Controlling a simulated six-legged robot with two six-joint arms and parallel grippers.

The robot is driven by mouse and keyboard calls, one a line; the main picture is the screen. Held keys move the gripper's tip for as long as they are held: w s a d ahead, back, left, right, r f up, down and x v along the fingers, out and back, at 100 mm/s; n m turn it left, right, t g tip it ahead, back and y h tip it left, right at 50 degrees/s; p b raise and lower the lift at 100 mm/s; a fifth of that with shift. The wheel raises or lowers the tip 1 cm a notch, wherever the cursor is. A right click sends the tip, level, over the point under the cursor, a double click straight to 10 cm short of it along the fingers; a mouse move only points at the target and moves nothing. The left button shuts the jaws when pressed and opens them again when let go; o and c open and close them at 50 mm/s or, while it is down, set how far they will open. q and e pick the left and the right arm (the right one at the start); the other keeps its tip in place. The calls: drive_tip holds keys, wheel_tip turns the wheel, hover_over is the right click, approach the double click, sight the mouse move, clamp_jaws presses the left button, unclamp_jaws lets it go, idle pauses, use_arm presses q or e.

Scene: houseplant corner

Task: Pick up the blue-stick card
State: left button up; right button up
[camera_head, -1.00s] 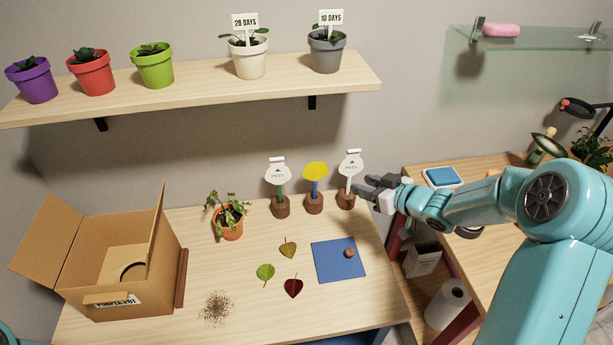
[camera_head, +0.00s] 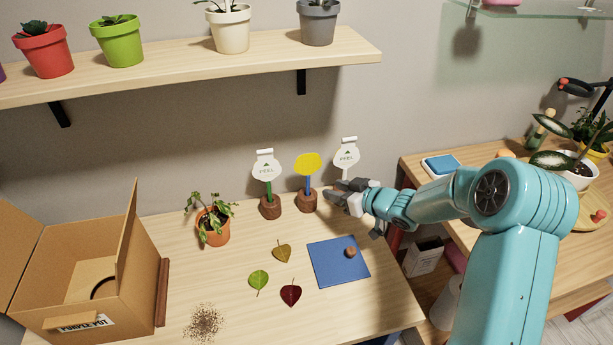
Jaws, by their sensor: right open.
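The blue-stick card (camera_head: 307,163) has a yellow oval head on a blue stick and stands upright in a round brown wooden base (camera_head: 307,203) at the back of the table. My right gripper (camera_head: 332,193) is open, with its fingertips just right of that stick and base. I cannot tell whether it touches them. A white card (camera_head: 266,166) on a green stick stands to the left in its own base. Another white card (camera_head: 346,153) stands to the right, its base hidden behind my right gripper. My left gripper is out of view.
A potted plant (camera_head: 213,227) droops at the left. A cardboard box (camera_head: 110,272) stands at the front left. Several loose leaves, scattered soil (camera_head: 204,322) and a blue mat (camera_head: 330,270) with a small brown piece (camera_head: 350,252) lie on the table. A shelf (camera_head: 200,70) hangs above.

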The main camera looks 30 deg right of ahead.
sight(308, 183)
drive_tip(key=x, duration=0.3)
drive_tip(key=p+x, duration=0.1)
drive_tip(key=x, duration=0.7)
drive_tip(key=shift+w+a, duration=0.1)
drive_tip(key=shift+a, duration=0.35)
drive_tip(key=shift+r, duration=0.1)
clamp_jaws()
